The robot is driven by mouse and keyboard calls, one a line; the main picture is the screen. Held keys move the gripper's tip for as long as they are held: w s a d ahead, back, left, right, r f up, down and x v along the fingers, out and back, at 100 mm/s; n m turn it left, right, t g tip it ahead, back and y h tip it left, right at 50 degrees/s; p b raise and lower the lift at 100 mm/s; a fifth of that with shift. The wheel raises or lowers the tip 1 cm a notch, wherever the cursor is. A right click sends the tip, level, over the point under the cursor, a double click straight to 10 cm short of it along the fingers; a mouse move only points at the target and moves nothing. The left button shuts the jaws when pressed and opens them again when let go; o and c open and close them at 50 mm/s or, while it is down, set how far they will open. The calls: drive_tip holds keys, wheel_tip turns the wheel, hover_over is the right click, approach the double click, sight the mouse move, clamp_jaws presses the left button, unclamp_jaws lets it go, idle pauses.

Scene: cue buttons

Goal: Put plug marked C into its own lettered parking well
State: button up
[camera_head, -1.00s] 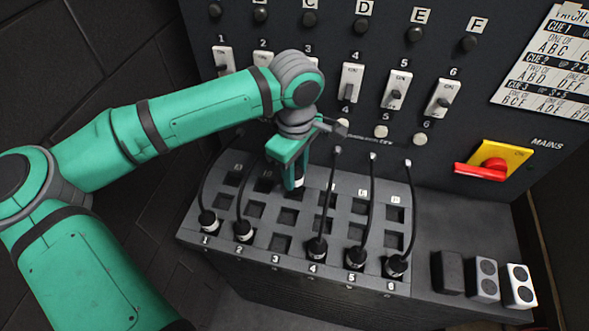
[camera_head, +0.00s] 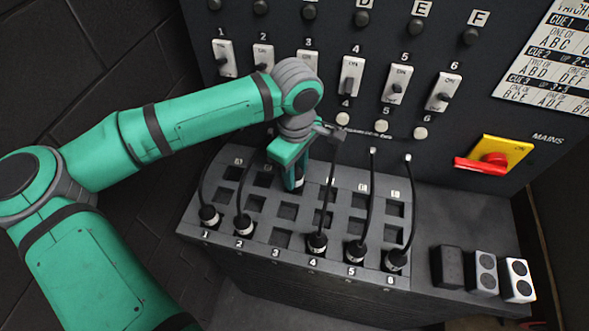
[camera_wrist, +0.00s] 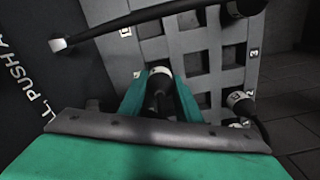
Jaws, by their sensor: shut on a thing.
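My gripper (camera_head: 292,182) is shut on a dark plug (camera_wrist: 158,82) with a pale band, held between the green fingers in the wrist view. Its letter cannot be read. In the head view the gripper is over the back part of the third column of the socket deck (camera_head: 190,225), where the fingers hide the well and its letter. Whether the plug's end is inside a well cannot be told. Small letter tags run along the deck's back edge, with D (camera_head: 330,181) and F (camera_head: 395,194) just right of my gripper.
Plugs with black cables stand in front sockets 1 (camera_head: 208,216), 2 (camera_head: 243,228), 4 (camera_head: 317,243), 5 (camera_head: 355,252) and 6 (camera_head: 395,260). Front socket 3 (camera_head: 281,240) is empty. The cables arch close to my gripper. The switch panel (camera_head: 300,40) rises behind; a red mains handle (camera_head: 480,165) is right.

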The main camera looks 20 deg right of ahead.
drive_tip(key=shift+f, duration=0.9)
drive_tip(key=o, duration=1.2)
drive_tip(key=shift+r, duration=3.75)
